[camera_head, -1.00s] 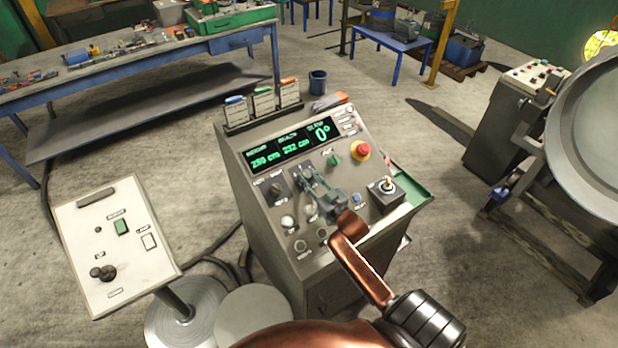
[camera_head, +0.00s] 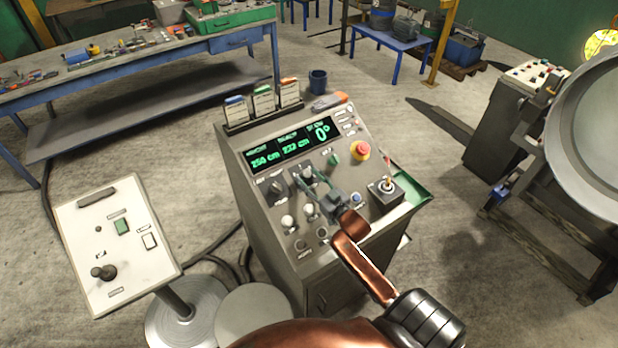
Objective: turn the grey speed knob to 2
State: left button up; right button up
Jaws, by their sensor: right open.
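My right gripper (camera_head: 304,181) reaches over the control panel of the grey console (camera_head: 262,215) from the lower right, its two fingers apart and pointing up the panel. A small grey knob (camera_head: 307,171) shows just beyond the fingertips, partly hidden by them. I cannot tell whether the fingers touch it, and its scale is too small to read. A dark knob (camera_head: 277,187) sits to its left, and a green knob (camera_head: 334,159) to its right. My left gripper is out of view.
The display (camera_head: 290,145) reads 250 cm, about 232 cm and 0°. A red emergency button (camera_head: 360,150) and a joystick box (camera_head: 385,191) stand right of the gripper. White-topped knobs (camera_head: 288,222) are below left. A white pedestal panel (camera_head: 115,240) stands further left.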

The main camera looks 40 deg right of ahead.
jog(key=s, duration=1.1)
jog(key=shift+s+a, duration=0.3)
jog(key=shift+a, duration=0.15)
